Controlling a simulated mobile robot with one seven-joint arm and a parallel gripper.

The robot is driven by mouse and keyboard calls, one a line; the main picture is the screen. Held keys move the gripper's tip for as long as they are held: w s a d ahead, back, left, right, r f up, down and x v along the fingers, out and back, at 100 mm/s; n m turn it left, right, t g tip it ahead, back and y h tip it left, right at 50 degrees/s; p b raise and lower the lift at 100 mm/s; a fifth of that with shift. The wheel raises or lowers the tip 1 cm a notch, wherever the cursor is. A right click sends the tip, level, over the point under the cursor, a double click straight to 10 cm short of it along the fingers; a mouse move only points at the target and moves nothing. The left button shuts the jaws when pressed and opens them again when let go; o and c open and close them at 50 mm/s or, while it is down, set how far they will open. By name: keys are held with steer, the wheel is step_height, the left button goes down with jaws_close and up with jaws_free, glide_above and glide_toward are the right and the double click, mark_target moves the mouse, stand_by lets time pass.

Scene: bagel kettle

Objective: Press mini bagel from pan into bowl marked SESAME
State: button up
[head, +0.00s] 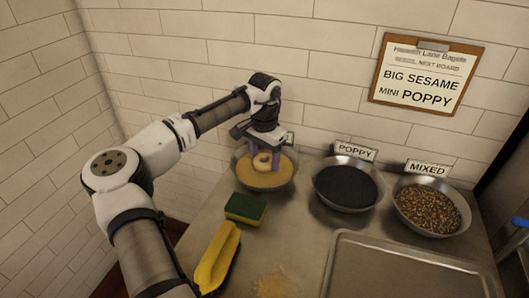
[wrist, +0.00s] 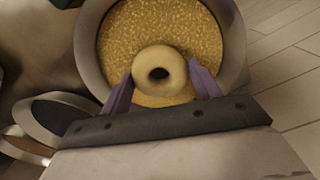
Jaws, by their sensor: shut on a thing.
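A small plain bagel (head: 262,160) is held between the purple fingers of my gripper (head: 265,165). It also shows in the wrist view (wrist: 160,59), with its hole facing the camera and a finger on each side. It is over the left metal bowl (head: 239,177), which holds pale golden seeds. I cannot tell whether the bagel touches the seeds. The label behind this bowl is mostly hidden by my gripper, so I cannot read it. The pan (head: 338,268) is a metal tray at the bottom right; the part in view is empty.
A bowl of black seeds (head: 346,188) labelled POPPY and a bowl of mixed seeds (head: 427,210) labelled MIXED stand to the right. A sponge (head: 245,208) and a yellow elongated thing (head: 217,258) lie in front. A wall clipboard (head: 428,75) reads "BIG SESAME, MINI POPPY".

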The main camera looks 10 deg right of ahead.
steer(key=shift+f, duration=0.4)
stand_by(0.8)
stand_by(0.8)
step_height(320, 180, up, 10)
steer(key=p, duration=0.8)
stand_by(0.8)
